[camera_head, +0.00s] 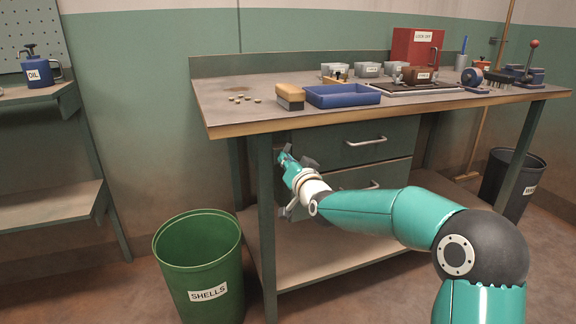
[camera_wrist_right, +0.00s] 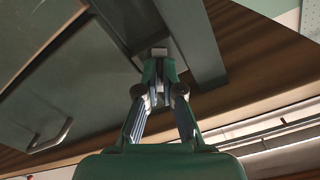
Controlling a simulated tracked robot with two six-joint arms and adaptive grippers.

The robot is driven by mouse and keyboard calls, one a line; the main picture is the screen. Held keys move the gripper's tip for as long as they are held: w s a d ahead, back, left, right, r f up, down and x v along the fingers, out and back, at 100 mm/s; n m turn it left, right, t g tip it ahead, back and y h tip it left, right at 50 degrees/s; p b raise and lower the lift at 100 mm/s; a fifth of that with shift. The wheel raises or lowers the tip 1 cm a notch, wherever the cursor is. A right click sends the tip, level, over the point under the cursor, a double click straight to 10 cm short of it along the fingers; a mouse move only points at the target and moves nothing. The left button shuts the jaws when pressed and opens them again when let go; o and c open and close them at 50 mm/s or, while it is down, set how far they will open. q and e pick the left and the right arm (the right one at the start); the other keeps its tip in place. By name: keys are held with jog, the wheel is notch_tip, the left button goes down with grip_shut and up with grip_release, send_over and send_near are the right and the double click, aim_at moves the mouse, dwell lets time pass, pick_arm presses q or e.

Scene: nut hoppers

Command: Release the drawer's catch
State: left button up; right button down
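The upper drawer (camera_head: 340,151) sits under the workbench top and looks closed. Its bar handle (camera_head: 366,141) is free, and a handle (camera_wrist_right: 50,138) also shows in the right wrist view. My right gripper (camera_head: 286,160) is at the left end of the drawer front, under the bench edge. In the right wrist view its fingers (camera_wrist_right: 159,75) converge on a small grey block (camera_wrist_right: 159,53), which looks like the catch. The fingers seem closed on it, with a narrow gap between the tips. In the head view the gripper largely hides the catch. My left gripper is not in view.
A lower drawer (camera_head: 338,180) lies below. The bench leg (camera_head: 263,220) stands close left of my gripper. A green SHELLS bin (camera_head: 200,270) stands on the floor at the left. A blue tray (camera_head: 342,97) and a brush-like block (camera_head: 290,97) are on the bench top.

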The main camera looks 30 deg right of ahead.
jog(key=n, duration=0.5)
jog(key=shift+a+f+n, duration=0.1)
jog(key=shift+f+n, duration=0.2)
jog(key=shift+n, duration=0.1)
dwell(0.3)
jog(key=c, duration=1.3)
grip_release()
jog(key=shift+c, duration=0.2)
jog(key=shift+r, duration=0.1)
jog(key=shift+r, duration=0.1)
jog(key=v, duration=1.2)
